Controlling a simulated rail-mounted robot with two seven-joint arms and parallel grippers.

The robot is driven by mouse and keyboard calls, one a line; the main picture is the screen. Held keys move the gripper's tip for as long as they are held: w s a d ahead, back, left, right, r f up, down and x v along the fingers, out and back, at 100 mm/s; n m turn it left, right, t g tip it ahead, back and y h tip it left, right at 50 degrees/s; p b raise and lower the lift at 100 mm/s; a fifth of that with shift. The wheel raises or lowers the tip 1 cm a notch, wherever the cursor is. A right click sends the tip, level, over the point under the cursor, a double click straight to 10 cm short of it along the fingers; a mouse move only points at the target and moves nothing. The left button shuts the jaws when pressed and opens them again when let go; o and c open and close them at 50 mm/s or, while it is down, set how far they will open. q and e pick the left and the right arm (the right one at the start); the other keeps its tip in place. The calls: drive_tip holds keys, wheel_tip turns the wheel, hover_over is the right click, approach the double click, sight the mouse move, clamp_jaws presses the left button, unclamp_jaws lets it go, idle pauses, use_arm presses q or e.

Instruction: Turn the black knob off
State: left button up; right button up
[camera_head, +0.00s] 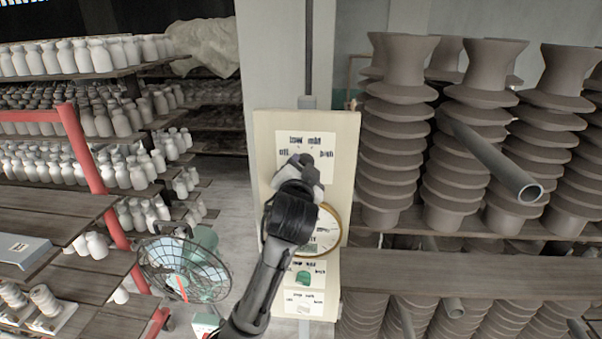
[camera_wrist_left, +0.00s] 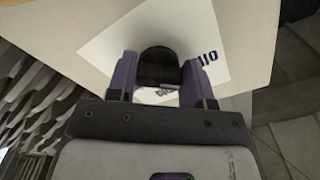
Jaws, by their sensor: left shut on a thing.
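The black knob (camera_wrist_left: 158,66) sits on a white label on a cream upright panel (camera_head: 348,135). In the left wrist view my left gripper (camera_wrist_left: 160,82) has one finger on each side of the knob and is shut on it. In the head view my left gripper (camera_head: 300,172) reaches up to the top label (camera_head: 306,144), which reads off, low, mid and high. There the gripper mostly hides the knob, so which mark it points to cannot be told. My right gripper is in neither view.
Below on the panel are a round dial (camera_head: 330,232), partly behind my arm, and a green knob (camera_head: 303,278) with its own label. A caged fan (camera_head: 185,268) stands at lower left. Shelves of pale bottles (camera_head: 100,57) are left, stacked ribbed brown clay pieces (camera_head: 400,90) right.

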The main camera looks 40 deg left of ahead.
use_arm(q)
drive_tip(key=n, duration=0.3)
drive_tip(key=shift+d, duration=0.1)
drive_tip(key=shift+n+b, duration=0.3)
drive_tip(key=shift+n, duration=0.2)
drive_tip(key=o, duration=0.9)
